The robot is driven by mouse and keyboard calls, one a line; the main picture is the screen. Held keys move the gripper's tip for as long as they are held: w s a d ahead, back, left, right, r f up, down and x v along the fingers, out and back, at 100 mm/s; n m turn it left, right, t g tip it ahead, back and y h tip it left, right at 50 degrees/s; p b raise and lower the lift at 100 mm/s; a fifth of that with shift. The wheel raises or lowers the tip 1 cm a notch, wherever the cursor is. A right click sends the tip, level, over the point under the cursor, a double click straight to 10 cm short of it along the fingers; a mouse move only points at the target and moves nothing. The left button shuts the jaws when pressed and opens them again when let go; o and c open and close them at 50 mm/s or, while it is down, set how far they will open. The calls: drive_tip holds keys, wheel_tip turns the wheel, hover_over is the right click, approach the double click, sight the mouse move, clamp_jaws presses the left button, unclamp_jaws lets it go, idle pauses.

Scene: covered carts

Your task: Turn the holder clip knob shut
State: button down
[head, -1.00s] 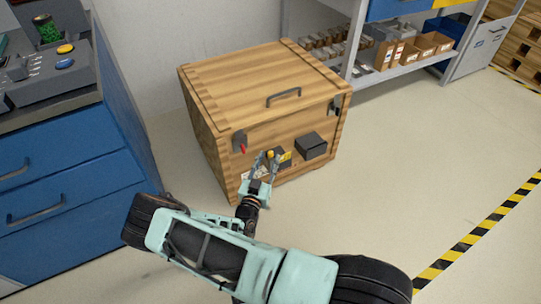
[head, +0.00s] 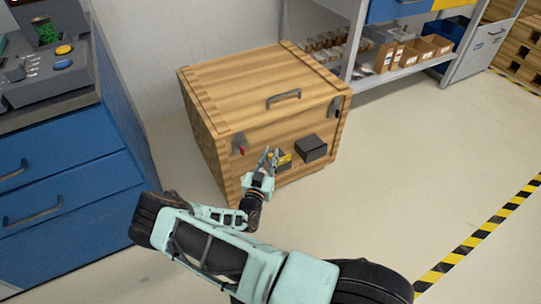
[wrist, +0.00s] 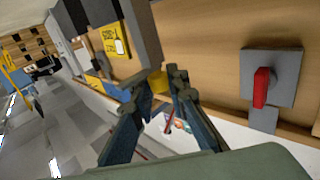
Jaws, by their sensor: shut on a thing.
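The yellow knob (wrist: 158,82) is on the front of the wooden crate, below a dark box-shaped fitting with a yellow label (wrist: 117,42). My gripper (wrist: 155,92) has its fingers on either side of the knob in the wrist view and is shut on it. The fingers partly cover the knob, so its turn angle cannot be told. In the head view my gripper (head: 270,154) is at the crate's front, left of a dark box (head: 311,148); the knob is hard to make out there.
The wooden crate (head: 235,90) has a lid handle (head: 284,97). A red lever (wrist: 262,88) on a grey plate is to the right in the wrist view. A blue cabinet (head: 60,190) stands left, shelving (head: 405,72) behind right. The floor at right is clear.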

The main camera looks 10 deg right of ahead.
drive_tip(key=shift+n+y+p, duration=0.3)
drive_tip(key=shift+y+p, duration=0.05)
drive_tip(key=shift+y, duration=0.05)
drive_tip(key=shift+d+r+n+t+y+p, duration=0.1)
drive_tip(key=shift+n+t+y+p, duration=0.5)
drive_tip(key=shift+y, duration=0.3)
drive_tip(key=n+y+p, duration=0.1)
drive_tip(key=n+y, duration=0.1)
drive_tip(key=y, duration=0.1)
drive_tip(key=shift+s+n+t+y+p, duration=0.1)
drive_tip(key=shift+n+t+y+p, duration=0.2)
drive_tip(key=shift+t+y+p, duration=0.1)
drive_tip(key=n+g+y+p, duration=0.1)
drive_tip(key=n+y, duration=0.2)
drive_tip(key=y, duration=0.1)
drive_tip(key=n+y+p, duration=0.1)
drive_tip(key=n+y, duration=0.2)
drive_tip(key=y, duration=0.2)
drive_tip(key=shift+g+y+p, duration=0.3)
drive_tip(key=shift+g+p, duration=0.1)
drive_tip(key=n+g+y, duration=0.3)
drive_tip(key=y, duration=0.1)
drive_tip(key=shift+n+y, duration=0.4)
drive_tip(key=shift+n+g+y+b, duration=0.6)
drive_tip(key=shift+n+g+y, duration=0.85)
drive_tip(key=shift+g, duration=0.55)
drive_tip(key=shift+n, duration=0.25)
drive_tip(key=shift+a, duration=0.2)
